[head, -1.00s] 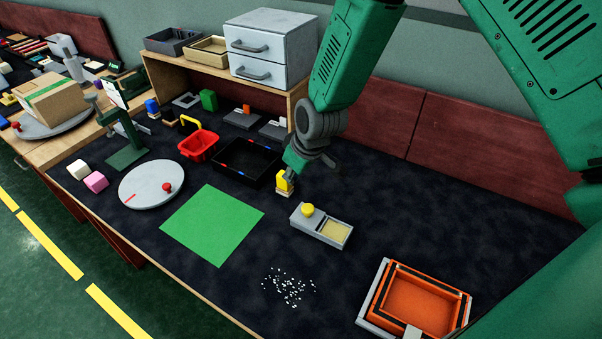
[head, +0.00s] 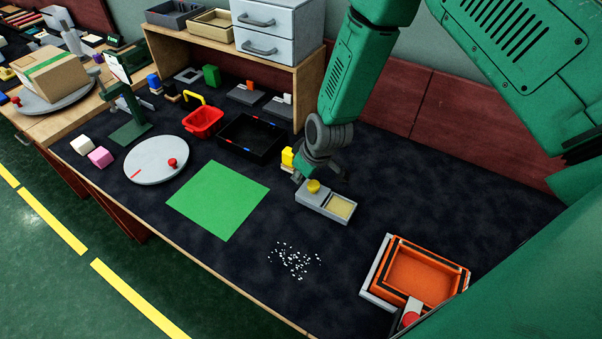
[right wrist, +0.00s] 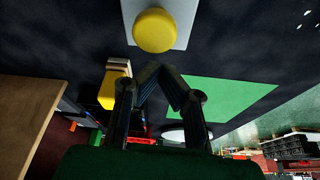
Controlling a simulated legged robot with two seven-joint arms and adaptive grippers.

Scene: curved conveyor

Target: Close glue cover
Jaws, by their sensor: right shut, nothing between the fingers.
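The glue box is a grey, flat case (head: 312,203) on the dark table, right of the green sheet. Its grey cover with a round yellow knob (head: 313,186) lies over the left part, and a pale yellow glue area (head: 341,207) is exposed at the right. My right gripper (head: 318,172) is just behind and above the knob, with its fingers shut and empty. In the right wrist view the shut fingers (right wrist: 160,72) point toward the yellow knob (right wrist: 155,30), apparently short of it. Contact cannot be told. My left gripper is out of view.
A yellow block (head: 287,158) on a small base stands close behind the glue box. A black tray (head: 224,143) is farther left, and an orange box (head: 443,265) is at front right. White bits (head: 293,260) lie in front.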

